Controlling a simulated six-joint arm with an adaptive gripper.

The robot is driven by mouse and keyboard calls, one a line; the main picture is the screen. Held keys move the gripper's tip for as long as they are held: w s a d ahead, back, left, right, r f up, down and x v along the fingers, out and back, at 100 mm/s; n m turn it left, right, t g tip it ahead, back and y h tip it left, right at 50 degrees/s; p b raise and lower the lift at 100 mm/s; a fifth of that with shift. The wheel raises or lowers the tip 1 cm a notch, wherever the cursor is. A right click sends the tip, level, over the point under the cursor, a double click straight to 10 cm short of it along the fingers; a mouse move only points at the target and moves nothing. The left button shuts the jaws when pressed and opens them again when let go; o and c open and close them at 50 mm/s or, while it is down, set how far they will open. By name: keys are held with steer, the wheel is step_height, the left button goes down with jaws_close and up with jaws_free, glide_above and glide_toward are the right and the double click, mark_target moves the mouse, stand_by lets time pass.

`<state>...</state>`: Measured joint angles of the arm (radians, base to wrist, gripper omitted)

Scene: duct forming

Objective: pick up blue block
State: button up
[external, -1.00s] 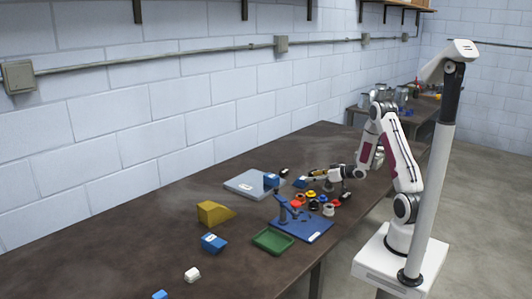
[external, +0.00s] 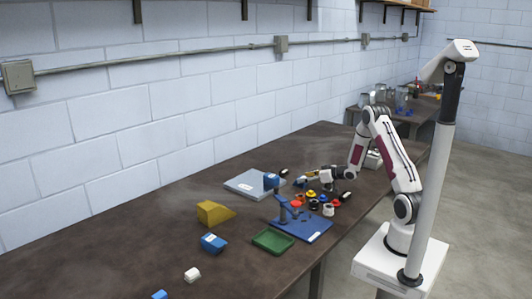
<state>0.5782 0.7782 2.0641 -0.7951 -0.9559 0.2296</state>
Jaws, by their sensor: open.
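Several blue blocks are in view, and I cannot tell which one the task means. One blue block (external: 271,181) stands on the grey plate. A larger blue block with a white label (external: 213,243) lies on the table in front of the yellow wedge. Another blue piece (external: 159,295) is cut off by the bottom edge. A small blue piece (external: 298,183) shows at the tip of my gripper. My gripper (external: 305,180) is open, low over the table to the right of the grey plate. The fingers are small, and whether they touch the small blue piece cannot be seen.
The grey plate (external: 245,184), yellow wedge (external: 213,212), green tray (external: 272,240) and blue stand base (external: 313,229) lie around. Several coloured round parts (external: 312,200) sit just in front of my gripper. The left table area is clear.

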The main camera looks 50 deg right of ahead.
steer(key=shift+x, duration=1.45)
steer(key=c, duration=1.4)
